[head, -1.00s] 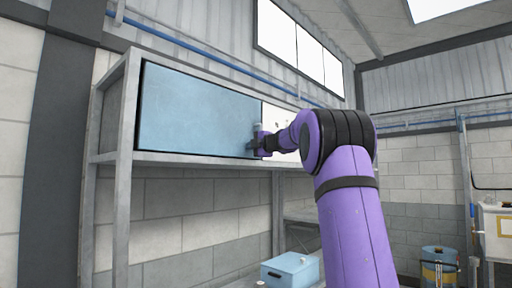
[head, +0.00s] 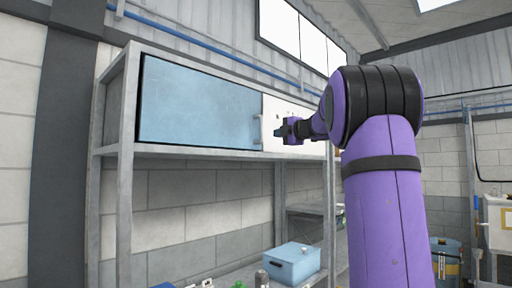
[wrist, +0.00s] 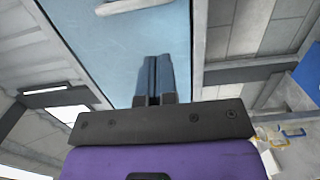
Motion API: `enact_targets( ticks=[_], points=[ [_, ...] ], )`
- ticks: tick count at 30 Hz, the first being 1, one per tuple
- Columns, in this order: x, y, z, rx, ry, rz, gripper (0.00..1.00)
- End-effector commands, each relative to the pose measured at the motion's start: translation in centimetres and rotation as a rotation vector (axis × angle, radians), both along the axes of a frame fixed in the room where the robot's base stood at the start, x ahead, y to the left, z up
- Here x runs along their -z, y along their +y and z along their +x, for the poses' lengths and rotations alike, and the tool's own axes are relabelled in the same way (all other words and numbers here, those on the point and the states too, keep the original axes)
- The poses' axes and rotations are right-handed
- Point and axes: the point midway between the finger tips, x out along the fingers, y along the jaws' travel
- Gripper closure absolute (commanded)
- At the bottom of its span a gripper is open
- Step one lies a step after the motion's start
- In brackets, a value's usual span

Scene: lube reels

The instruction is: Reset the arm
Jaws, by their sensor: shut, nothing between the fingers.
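My purple arm rises at the right of the head view and bends towards the shelf. My gripper (head: 281,131) is in front of a white panel, just right of the blue cabinet door (head: 200,105), and holds nothing. In the wrist view the gripper fingers (wrist: 154,80) are together, with the blue door (wrist: 115,40) behind them. A light handle (wrist: 134,6) on the door shows at the top of that view. The door appears closed, and the fingers look apart from the handle.
The cabinet sits on a grey metal shelf frame (head: 125,150). A blue box (head: 292,263) and several small items stand on the lower shelf. A blue pipe runs along the wall above.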

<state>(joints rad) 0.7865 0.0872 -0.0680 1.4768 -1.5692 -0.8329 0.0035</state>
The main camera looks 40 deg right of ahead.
Motion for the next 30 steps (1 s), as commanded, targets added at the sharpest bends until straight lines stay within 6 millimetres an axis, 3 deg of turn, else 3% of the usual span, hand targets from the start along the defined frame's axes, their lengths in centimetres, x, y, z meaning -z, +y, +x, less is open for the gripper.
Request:
enact_targets(
  ticks=[8,11,16,19,23,26,30],
  points=[
    [-0.1,0.1,-0.2,0.001,-0.002,0.001,1.0],
    [-0.4,1.1,-0.1,0.015,-0.024,0.026,1.0],
    [-1.5,5.6,-0.6,0.11,-0.12,0.187,1.0],
    [-0.8,9.0,-1.8,0.2,-0.162,0.348,1.0],
    [2.0,13.1,-4.2,0.317,-0.157,0.572,1.0],
    [5.5,16.4,-6.7,0.406,-0.105,0.747,1.0],
    [11.9,21.2,-10.9,0.527,0.034,0.973,1.0]
  ],
)
